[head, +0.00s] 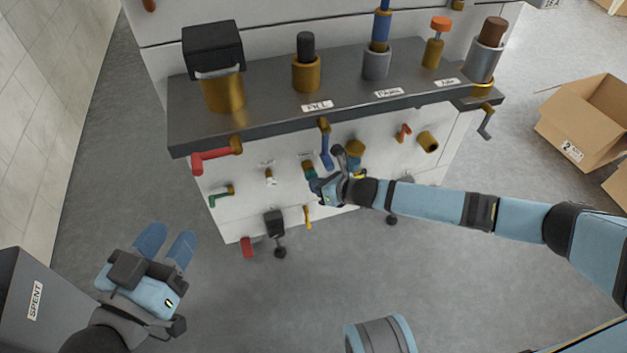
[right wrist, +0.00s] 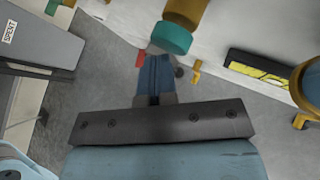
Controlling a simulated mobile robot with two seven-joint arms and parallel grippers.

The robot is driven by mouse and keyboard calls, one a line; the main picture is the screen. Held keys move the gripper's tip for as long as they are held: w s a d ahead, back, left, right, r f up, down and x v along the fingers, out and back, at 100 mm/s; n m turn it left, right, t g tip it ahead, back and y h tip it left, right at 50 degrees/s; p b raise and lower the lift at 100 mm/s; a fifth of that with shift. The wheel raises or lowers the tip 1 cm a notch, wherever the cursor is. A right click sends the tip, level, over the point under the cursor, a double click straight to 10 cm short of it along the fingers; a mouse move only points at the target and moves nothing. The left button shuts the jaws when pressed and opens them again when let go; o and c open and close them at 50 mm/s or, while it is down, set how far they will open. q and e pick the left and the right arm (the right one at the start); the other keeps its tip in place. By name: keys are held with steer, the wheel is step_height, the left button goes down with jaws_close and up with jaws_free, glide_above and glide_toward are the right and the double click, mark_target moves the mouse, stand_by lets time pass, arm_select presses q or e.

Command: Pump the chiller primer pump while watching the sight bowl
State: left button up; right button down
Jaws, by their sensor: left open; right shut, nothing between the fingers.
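No part is clearly marked as the primer pump or the sight bowl. My right gripper (head: 316,188) is at the machine's white front below the dark shelf, shut and empty. In the right wrist view its blue fingers (right wrist: 155,75) are together, close to a teal-ringed brass fitting (right wrist: 172,37); I cannot tell whether they touch. That teal fitting (head: 308,170) also shows in the head view. A blue lever (head: 326,148) hangs just above the gripper. A black-framed yellow panel (right wrist: 258,68) shows to the right in the wrist view. My left gripper (head: 166,245) is open and empty at lower left.
The dark shelf (head: 290,118) carries several brass and grey cylinders, including one with a black block (head: 213,48) and one with an orange knob (head: 440,25). Red lever (head: 210,158) sticks out left. A grey "SPENT" bin (head: 35,300) stands lower left, cardboard boxes (head: 590,120) right.

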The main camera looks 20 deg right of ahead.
steer(key=shift+w, duration=0.4)
stand_by(0.3)
steer(key=shift+r, duration=0.1)
steer(key=s+p, duration=0.2)
steer(key=s, duration=0.1)
steer(key=shift+s, duration=0.15)
stand_by(0.4)
steer(key=shift+s+d+p, duration=0.15)
steer(key=shift+s+p, duration=1.15)
steer(key=shift+s, duration=1.2)
